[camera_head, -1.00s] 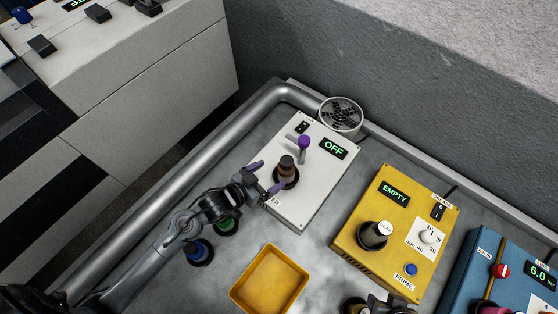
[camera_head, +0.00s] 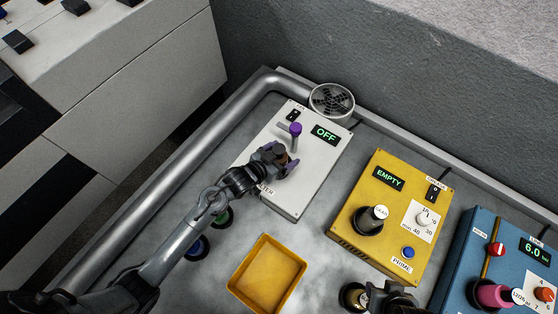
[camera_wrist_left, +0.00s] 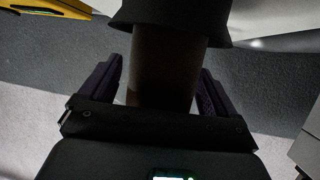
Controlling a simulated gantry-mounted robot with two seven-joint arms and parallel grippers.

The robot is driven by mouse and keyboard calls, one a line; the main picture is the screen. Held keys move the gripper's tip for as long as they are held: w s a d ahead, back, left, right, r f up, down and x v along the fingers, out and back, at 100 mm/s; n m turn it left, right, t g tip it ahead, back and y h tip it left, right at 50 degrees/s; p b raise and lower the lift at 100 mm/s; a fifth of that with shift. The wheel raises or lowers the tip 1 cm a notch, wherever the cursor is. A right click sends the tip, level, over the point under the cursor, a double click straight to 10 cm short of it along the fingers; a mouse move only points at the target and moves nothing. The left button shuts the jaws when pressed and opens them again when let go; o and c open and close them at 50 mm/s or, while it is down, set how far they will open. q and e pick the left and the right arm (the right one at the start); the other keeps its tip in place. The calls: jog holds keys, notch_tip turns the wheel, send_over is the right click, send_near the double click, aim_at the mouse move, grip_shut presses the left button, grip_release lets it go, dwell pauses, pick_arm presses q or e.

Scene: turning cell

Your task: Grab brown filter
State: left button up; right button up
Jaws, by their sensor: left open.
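The brown filter (camera_head: 277,152) stands on the white box (camera_head: 310,170) and is mostly hidden by my left gripper (camera_head: 283,161) in the head view. In the left wrist view the filter (camera_wrist_left: 165,68) is a dark brown cylinder with a wider black collar at the top edge. My left gripper (camera_wrist_left: 162,88) is open, with one finger on each side of the filter. A narrow light gap shows beside the filter. My right gripper (camera_head: 392,297) shows only in part at the bottom edge; its jaws are unclear.
A purple lever (camera_head: 295,129) stands close behind the filter. A yellow tray (camera_head: 241,283) lies in front. Green (camera_head: 219,217) and blue (camera_head: 196,247) round parts sit under my left arm. A yellow box (camera_head: 348,235) and a blue box (camera_head: 480,238) stand to the right.

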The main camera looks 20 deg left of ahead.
pick_arm(q)
jog(key=shift+c, duration=0.3)
jog(key=c, duration=1.2)
jog(key=shift+r, duration=0.15)
